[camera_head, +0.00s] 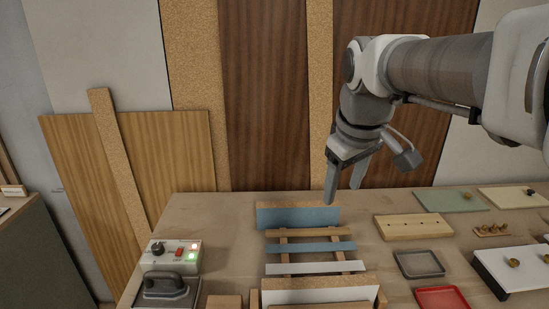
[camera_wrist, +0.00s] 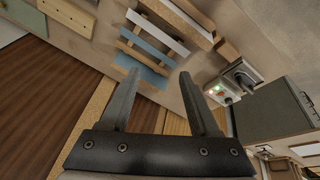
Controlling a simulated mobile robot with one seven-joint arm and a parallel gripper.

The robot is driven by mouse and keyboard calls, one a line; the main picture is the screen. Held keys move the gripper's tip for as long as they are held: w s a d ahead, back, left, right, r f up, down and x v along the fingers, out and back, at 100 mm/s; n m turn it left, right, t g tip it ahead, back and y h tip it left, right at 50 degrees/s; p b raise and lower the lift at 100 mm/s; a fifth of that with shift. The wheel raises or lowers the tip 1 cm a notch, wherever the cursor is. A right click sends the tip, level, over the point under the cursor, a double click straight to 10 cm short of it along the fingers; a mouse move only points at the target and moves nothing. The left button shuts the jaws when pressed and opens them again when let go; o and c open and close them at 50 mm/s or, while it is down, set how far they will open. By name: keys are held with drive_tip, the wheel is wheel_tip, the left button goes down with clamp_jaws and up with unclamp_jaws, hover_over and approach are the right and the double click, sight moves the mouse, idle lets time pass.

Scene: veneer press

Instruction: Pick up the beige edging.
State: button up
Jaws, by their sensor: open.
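A rack with two wooden rails stands on the workbench in the head view. Thin strips lie across its rails: a tan one (camera_head: 305,232) at the back, a blue one (camera_head: 311,247) and a white one (camera_head: 315,267). The tan strip looks closest to the beige edging; I cannot be sure of its colour. A blue-faced panel (camera_head: 297,217) is behind the strips. My gripper (camera_head: 344,192) is open and empty, above the bench and behind and right of the strips. In the wrist view, the fingers (camera_wrist: 159,72) are apart with the blue panel beyond them.
A control box with lit buttons (camera_head: 172,254) and an iron (camera_head: 168,288) are at left. At right are a drilled wooden block (camera_head: 412,226), a grey tray (camera_head: 419,264), a red tray (camera_head: 442,298) and a green board (camera_head: 450,201). Tall veneer panels (camera_head: 265,90) stand behind the bench.

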drive_tip(key=w+n+g, duration=0.1)
drive_tip(key=w+n, duration=0.2)
drive_tip(key=w, duration=0.7)
drive_tip(key=n+g+p, duration=0.2)
drive_tip(key=n+g, duration=0.1)
drive_tip(key=n, duration=0.6)
hover_over(309, 232)
wheel_tip(309, 232, down, 18)
wheel_tip(309, 232, down, 11)
drive_tip(key=shift+s+f+b, duration=0.1)
drive_tip(key=shift+s+b, duration=0.05)
drive_tip(key=shift+b, duration=0.25)
drive_tip(key=shift+w+a+f+p, duration=0.1)
drive_tip(key=shift+f+p, duration=0.2)
drive_tip(key=shift+f, duration=1.25)
drive_tip(key=shift+w+f+p, duration=0.1)
drive_tip(key=shift+f+p, duration=0.15)
drive_tip(key=shift+f, duration=1.25)
drive_tip(key=c, duration=0.5)
